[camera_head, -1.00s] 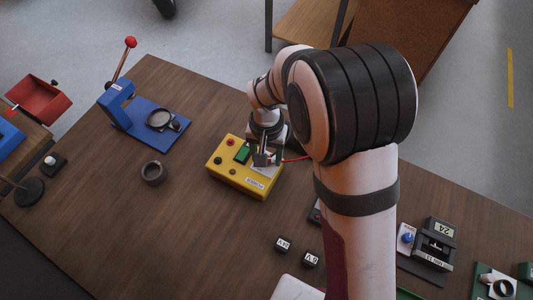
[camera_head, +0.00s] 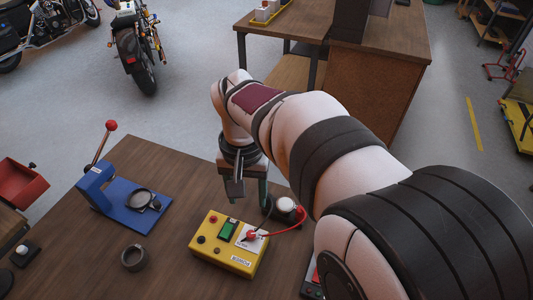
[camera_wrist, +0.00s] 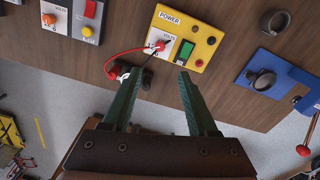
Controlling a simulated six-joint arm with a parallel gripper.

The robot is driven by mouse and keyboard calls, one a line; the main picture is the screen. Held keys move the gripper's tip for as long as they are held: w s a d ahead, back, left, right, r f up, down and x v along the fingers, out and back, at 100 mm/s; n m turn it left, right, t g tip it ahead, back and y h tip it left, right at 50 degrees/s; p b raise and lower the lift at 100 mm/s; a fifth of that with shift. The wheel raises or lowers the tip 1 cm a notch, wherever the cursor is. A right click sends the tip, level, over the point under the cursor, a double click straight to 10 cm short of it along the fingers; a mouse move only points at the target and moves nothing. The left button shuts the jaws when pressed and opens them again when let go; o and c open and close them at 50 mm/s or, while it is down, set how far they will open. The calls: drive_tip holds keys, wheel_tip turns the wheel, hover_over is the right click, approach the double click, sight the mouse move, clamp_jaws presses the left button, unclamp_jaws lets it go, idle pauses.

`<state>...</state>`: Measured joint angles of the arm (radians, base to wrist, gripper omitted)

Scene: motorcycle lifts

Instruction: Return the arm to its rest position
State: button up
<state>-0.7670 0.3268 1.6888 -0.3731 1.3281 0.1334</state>
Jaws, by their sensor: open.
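My arm reaches out over the wooden bench (camera_head: 150,235). My gripper (camera_head: 247,196) points down, open and empty, raised above and behind the yellow POWER box (camera_head: 212,262). In the wrist view my two green fingers (camera_wrist: 158,73) stand wide apart with nothing between them. The yellow box there (camera_wrist: 209,22) lies past the fingertips, apart from them. It has a green switch and a VOLTS dial, and a red lead (camera_head: 303,218) runs from near the dial to the right.
A blue stand with a red-knobbed lever (camera_head: 96,187) and a dark ring (camera_head: 134,257) are on the bench to the left. A white round knob (camera_head: 285,204) is close right of my gripper. A brown cabinet (camera_head: 350,85) stands behind, with motorcycles (camera_head: 137,50) at the back left.

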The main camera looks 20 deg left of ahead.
drive_tip(key=shift+r, duration=0.1)
idle(0.3)
drive_tip(key=s+d+r+m+y, duration=0.1)
drive_tip(key=s+d+m, duration=0.25)
drive_tip(key=d, duration=0.65)
drive_tip(key=s+d+r+m, duration=0.25)
drive_tip(key=s+d, duration=0.25)
drive_tip(key=d, duration=0.5)
drive_tip(key=s+d+f+m, duration=0.2)
drive_tip(key=s+d+f, duration=0.1)
drive_tip(key=s, duration=0.3)
drive_tip(key=shift+s+d+f+m+y, duration=0.25)
drive_tip(key=shift+s+d+m+y, duration=0.05)
drive_tip(key=shift+s+d+y, duration=0.1)
